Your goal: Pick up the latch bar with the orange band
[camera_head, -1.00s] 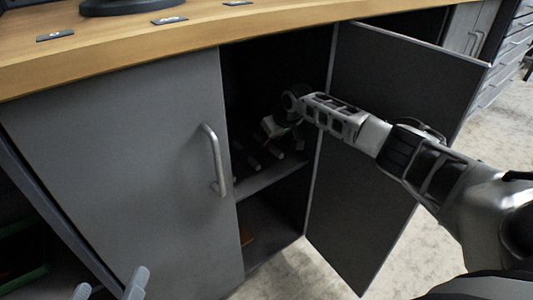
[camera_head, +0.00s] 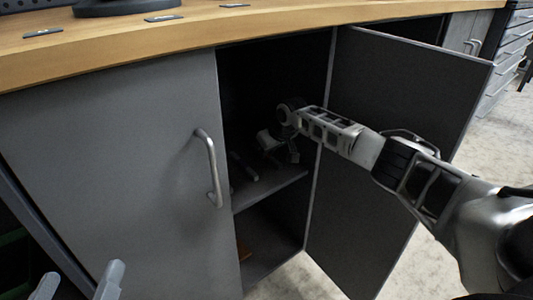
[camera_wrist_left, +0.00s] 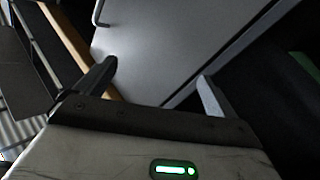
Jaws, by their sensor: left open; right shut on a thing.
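My right gripper (camera_head: 278,145) is inside the open cabinet, just above its shelf (camera_head: 272,188). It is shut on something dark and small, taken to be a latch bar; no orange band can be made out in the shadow. Another dark bar (camera_head: 246,168) lies on the shelf to the left of the right gripper. My left gripper (camera_head: 78,283) is low at the left edge of the head view, open and empty. In the left wrist view its two fingers (camera_wrist_left: 156,76) stand apart in front of the closed grey door.
The closed left door (camera_head: 120,160) has a metal handle (camera_head: 210,168). The right door (camera_head: 385,130) stands open, with my right arm passing in front of it. The wooden worktop (camera_head: 260,25) overhangs the opening. A brownish item (camera_head: 243,250) sits in the lower compartment.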

